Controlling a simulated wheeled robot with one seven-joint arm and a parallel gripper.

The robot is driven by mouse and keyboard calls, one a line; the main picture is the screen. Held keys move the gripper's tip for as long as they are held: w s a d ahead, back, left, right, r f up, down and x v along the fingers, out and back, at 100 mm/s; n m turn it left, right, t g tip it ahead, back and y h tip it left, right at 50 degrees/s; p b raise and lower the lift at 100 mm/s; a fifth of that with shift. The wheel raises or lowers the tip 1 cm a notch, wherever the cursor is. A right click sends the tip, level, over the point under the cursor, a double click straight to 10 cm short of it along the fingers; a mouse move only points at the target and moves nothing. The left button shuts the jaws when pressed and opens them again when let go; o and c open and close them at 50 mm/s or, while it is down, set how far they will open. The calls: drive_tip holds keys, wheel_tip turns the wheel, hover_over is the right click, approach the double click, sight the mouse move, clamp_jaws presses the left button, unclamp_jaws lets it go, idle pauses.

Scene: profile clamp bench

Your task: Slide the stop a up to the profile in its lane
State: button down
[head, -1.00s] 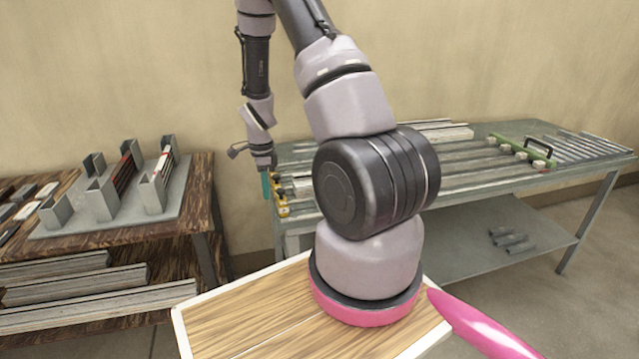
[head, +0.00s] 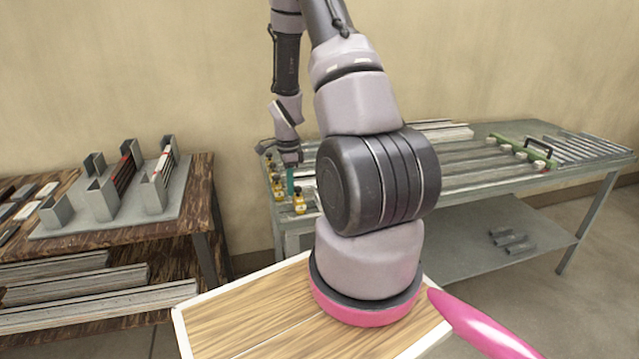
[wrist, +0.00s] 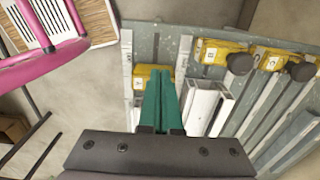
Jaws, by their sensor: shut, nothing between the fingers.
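My gripper (head: 291,185) has teal fingers, which also show in the wrist view (wrist: 160,80). They are shut and empty, pointing down over the left end of the grey bench. In the wrist view a yellow stop (wrist: 140,76) lies at the fingertips, partly hidden behind them; I cannot tell whether they touch. Two more yellow stops with black knobs, one nearer (wrist: 220,53) and one farther right (wrist: 275,60), sit in other lanes. A white profile (wrist: 203,106) lies just right of the fingers. In the head view several yellow stops (head: 299,205) line the bench's left end. I cannot read which is stop a.
The grey bench (head: 470,190) carries long rails, with a green clamp bar and black handle (head: 537,148) at its right. A wooden table (head: 200,200) with a profile rack stands at left. A gap of floor separates them. My arm hides the bench's middle.

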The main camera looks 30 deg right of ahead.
drive_tip(key=shift+s+d, duration=0.3)
drive_tip(key=shift+d, duration=0.6)
drive_tip(key=shift+s+d, duration=0.25)
drive_tip(key=shift+d, duration=0.65)
drive_tip(key=shift+s+d, duration=0.3)
drive_tip(key=shift+d, duration=0.6)
drive_tip(key=shift+s+d, duration=0.15)
drive_tip(key=shift+d, duration=0.4)
drive_tip(key=shift+w+a, duration=0.3)
drive_tip(key=shift+a, duration=0.55)
wheel_tip(320, 180, up, 7)
